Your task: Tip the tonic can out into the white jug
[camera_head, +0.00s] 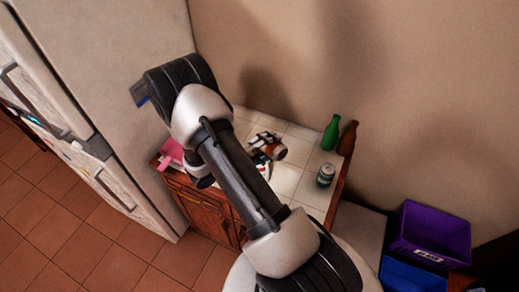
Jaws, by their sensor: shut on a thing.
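My gripper (262,142) shows only in part beyond my arm, low over the white tiled counter (306,134). It appears shut on a small orange-brown thing (279,151), which looks tilted. I cannot tell whether this is the tonic can. A grey-green can (326,175) stands upright near the counter's right edge, apart from the gripper; its label is too small to read. I cannot make out the white jug for certain. A bright white patch beside my arm may be part of it or a lit tile. My arm hides the middle of the counter.
A green bottle (330,133) and a brown bottle (348,138) stand at the counter's back right, near the wall. A pink thing (172,154) lies at the left end, beside the fridge (95,60). Purple (432,232) and blue (412,277) bins stand at right.

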